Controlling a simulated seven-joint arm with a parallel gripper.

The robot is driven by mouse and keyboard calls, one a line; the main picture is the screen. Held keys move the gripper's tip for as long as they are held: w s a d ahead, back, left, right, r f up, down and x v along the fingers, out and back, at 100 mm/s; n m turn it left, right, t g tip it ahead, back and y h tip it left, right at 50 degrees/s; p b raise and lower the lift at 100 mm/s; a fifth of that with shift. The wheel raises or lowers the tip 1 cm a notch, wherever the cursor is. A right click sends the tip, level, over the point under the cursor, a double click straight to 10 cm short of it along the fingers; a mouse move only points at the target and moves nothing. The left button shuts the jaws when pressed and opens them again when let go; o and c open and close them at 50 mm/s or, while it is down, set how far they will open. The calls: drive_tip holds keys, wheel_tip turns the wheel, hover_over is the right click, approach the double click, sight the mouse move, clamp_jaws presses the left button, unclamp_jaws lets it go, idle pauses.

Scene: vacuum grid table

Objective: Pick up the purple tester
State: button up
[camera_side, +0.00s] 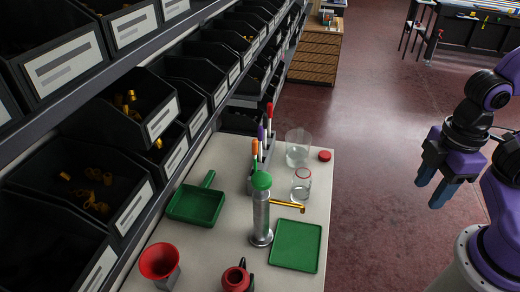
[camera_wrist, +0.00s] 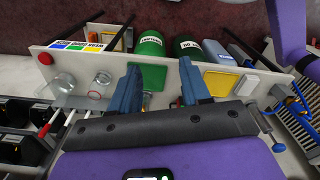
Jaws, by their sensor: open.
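The purple tester (camera_side: 261,133) stands upright in a small grey holder (camera_side: 251,184) on the pale table in the side view. My gripper (camera_side: 433,190) is at the right of the side view, over the floor beyond the table's right edge, far from the tester. Its two blue fingers are apart with nothing between them. In the wrist view my gripper (camera_wrist: 160,67) is also open and empty. I cannot make out the purple tester in the wrist view.
A green-topped dispenser (camera_side: 260,212) with a gold spout stands in front of the holder. A glass beaker (camera_side: 297,148), red-rimmed jar (camera_side: 301,184), green tray (camera_side: 297,246), green scoop (camera_side: 196,204) and red funnel (camera_side: 160,262) are nearby. Black bins (camera_side: 125,110) line the left.

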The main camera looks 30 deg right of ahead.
drive_tip(key=m+t+h, duration=0.1)
drive_tip(key=m, duration=2)
approach(259, 129)
drive_tip(key=f, duration=0.2)
drive_tip(key=w+d+f, duration=0.1)
drive_tip(key=f, duration=0.1)
drive_tip(key=d+f, duration=0.1)
drive_tip(key=f, duration=0.1)
drive_tip(key=shift+w+f, duration=0.15)
drive_tip(key=shift+w, duration=0.25)
drive_tip(key=shift+s+a+f+m, duration=0.15)
drive_tip(key=shift+a+f, duration=0.2)
drive_tip(key=shift+a, duration=0.05)
drive_tip(key=shift+s+a+f+m, duration=0.2)
drive_tip(key=shift+a+f, duration=0.1)
drive_tip(key=shift+a, duration=0.15)
wheel_tip(259, 129, down, 2)
drive_tip(key=shift+d+f, duration=0.1)
drive_tip(key=shift+f, duration=0.05)
drive_tip(key=shift+w+d+f, duration=0.1)
drive_tip(key=shift+d+f, duration=0.05)
drive_tip(key=shift+f, duration=0.7)
drive_tip(key=shift+w+d+f, duration=0.1)
drive_tip(key=shift+d+f, duration=0.05)
drive_tip(key=shift+f, duration=0.7)
drive_tip(key=shift+w+d+f, duration=0.1)
drive_tip(key=shift+d+f, duration=0.05)
drive_tip(key=shift+f, duration=0.65)
clamp_jaws()
